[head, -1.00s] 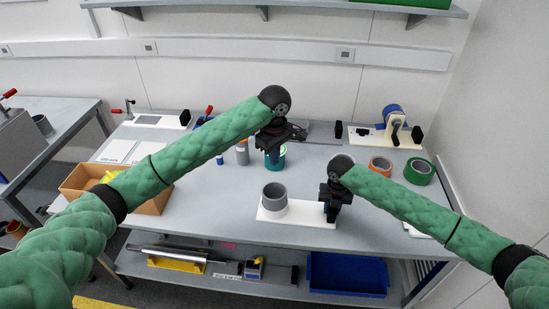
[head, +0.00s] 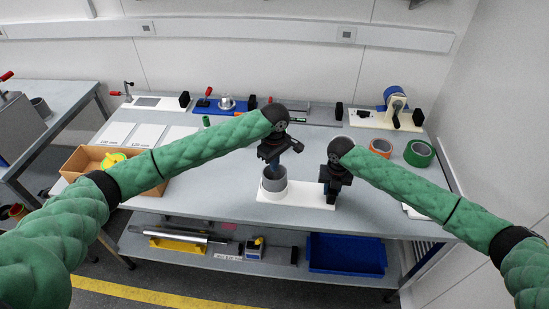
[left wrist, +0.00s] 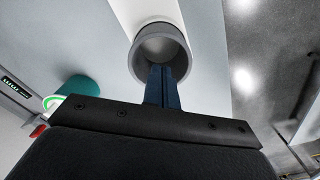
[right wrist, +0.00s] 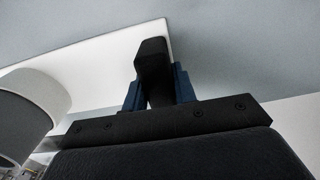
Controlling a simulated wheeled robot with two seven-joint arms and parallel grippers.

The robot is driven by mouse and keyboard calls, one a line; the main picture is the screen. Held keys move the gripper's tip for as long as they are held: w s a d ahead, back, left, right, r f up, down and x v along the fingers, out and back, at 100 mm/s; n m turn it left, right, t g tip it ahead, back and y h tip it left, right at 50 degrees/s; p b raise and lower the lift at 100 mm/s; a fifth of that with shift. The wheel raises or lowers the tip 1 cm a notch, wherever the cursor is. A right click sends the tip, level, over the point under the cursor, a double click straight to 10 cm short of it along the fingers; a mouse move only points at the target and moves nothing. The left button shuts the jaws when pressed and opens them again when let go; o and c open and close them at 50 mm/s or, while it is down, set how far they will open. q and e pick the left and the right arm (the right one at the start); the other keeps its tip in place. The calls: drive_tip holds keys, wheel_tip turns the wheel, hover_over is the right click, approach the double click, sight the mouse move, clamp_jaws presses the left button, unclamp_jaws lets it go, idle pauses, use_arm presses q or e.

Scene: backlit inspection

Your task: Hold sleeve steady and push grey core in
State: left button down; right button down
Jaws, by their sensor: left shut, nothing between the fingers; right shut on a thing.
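The grey core (head: 274,184) is a hollow upright cylinder with an open top. It stands at the left end of a white base (head: 300,197), with a narrow band of the white sleeve (head: 268,197) around its foot. My left gripper (head: 274,163) is shut and empty, pointing down over the core. In the left wrist view its blue fingertips (left wrist: 163,72) overlap the near rim of the core (left wrist: 160,50); I cannot tell whether they touch. My right gripper (head: 330,195) is shut on a black post (right wrist: 152,65) at the right end of the base.
A teal container (left wrist: 76,90) stands near my left gripper. Orange (head: 381,147) and green (head: 420,153) tape rolls lie at the right. A tape dispenser (head: 395,108) stands behind them. A cardboard box (head: 90,160) is at the left.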

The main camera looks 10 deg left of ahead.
sight(281, 174)
use_arm(q)
drive_tip(key=shift+f, duration=0.4)
drive_tip(key=shift+f, duration=1.25)
idle(0.7)
drive_tip(key=shift+r, duration=0.1)
